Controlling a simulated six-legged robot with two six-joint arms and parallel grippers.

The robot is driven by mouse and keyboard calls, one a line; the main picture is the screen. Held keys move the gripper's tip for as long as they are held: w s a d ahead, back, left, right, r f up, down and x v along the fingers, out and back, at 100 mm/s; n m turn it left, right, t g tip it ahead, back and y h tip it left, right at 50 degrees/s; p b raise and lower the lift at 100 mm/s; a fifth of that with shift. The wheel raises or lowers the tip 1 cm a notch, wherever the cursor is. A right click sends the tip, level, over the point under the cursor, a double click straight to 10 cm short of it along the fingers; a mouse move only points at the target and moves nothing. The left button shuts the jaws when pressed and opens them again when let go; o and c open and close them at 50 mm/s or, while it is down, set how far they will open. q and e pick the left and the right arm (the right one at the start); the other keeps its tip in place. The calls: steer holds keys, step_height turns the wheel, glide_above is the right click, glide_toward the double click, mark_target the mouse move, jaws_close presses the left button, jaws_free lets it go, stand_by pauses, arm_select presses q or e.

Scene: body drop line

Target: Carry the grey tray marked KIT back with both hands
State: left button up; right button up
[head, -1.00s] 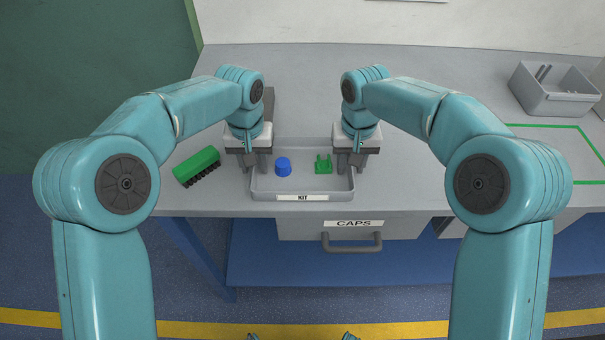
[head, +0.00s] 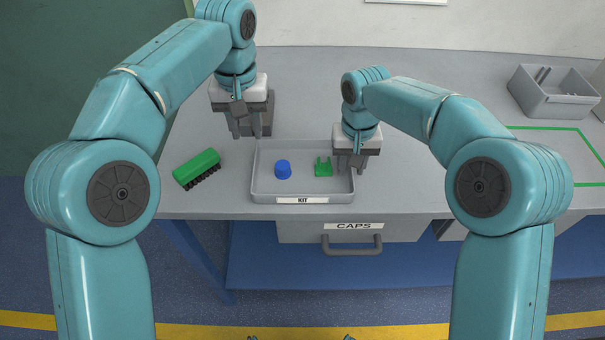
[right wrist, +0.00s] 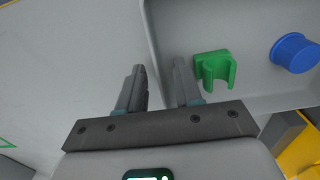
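The grey tray marked KIT (head: 260,196) lies on the bench near its front edge, its label facing me. A blue cap-shaped piece (head: 283,169) and a green clip (head: 323,167) lie in it; the right wrist view shows the blue piece (right wrist: 296,53) and the clip (right wrist: 214,69) too. My left gripper (head: 250,132) is open and empty, raised behind the tray's left rear corner. My right gripper (head: 349,168) is at the tray's right wall. In the right wrist view its fingers (right wrist: 160,88) stand apart, one on each side of the wall, with a gap showing.
A green block with black knobs (head: 197,169) lies left of the tray. A grey bin (head: 555,100) stands at the far right, near a green taped outline (head: 560,127). A drawer marked CAPS (head: 350,232) is under the bench front. Bench behind the tray is clear.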

step_height(320, 180, up, 12)
steer(key=shift+f, duration=0.15)
stand_by(0.7)
